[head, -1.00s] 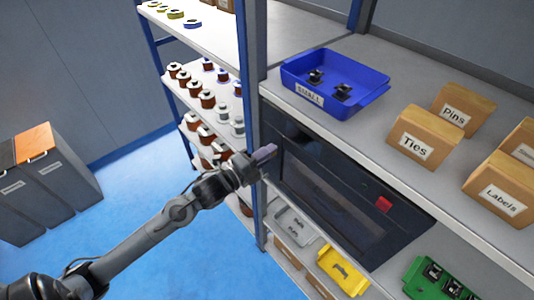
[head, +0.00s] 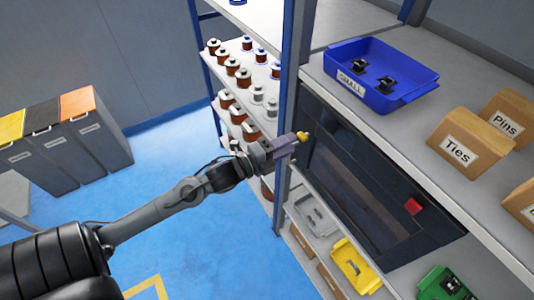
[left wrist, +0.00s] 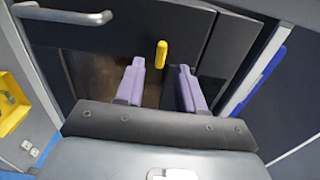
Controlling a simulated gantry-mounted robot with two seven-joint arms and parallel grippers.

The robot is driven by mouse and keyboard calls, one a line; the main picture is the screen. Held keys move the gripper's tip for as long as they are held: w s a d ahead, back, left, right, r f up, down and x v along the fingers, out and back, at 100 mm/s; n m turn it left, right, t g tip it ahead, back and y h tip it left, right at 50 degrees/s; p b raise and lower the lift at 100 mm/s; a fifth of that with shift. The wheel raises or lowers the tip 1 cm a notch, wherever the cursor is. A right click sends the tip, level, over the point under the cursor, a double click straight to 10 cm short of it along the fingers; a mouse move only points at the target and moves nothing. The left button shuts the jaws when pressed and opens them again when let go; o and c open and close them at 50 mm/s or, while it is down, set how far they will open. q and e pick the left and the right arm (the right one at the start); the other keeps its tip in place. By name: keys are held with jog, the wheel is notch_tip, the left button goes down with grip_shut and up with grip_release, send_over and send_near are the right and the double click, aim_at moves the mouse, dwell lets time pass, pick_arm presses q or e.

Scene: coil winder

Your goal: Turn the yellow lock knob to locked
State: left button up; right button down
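The yellow lock knob (head: 303,136) sits on the upper left part of the dark machine front (head: 375,190) in the head view. In the left wrist view the knob (left wrist: 161,54) is an upright yellow bar on a dark panel. My left gripper (head: 290,144) is close in front of the knob. In the left wrist view its two purple fingers (left wrist: 162,86) are spread apart, with the knob beyond their tips and roughly between them. No contact shows, and nothing is held. My right gripper is in neither view.
A red button (head: 413,206) is at the machine's right. A blue bin (head: 415,98) and cardboard boxes (head: 470,143) stand on the shelf above. A yellow tray (head: 352,266) is below. A metal handle (left wrist: 62,15) crosses the wrist view's upper left. Open floor (head: 180,170) lies left.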

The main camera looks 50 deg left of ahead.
pick_arm(q)
jog(key=s+a, duration=0.1)
jog(key=s, duration=0.5)
jog(key=shift+s, duration=0.35)
jog(key=shift+r, duration=0.1)
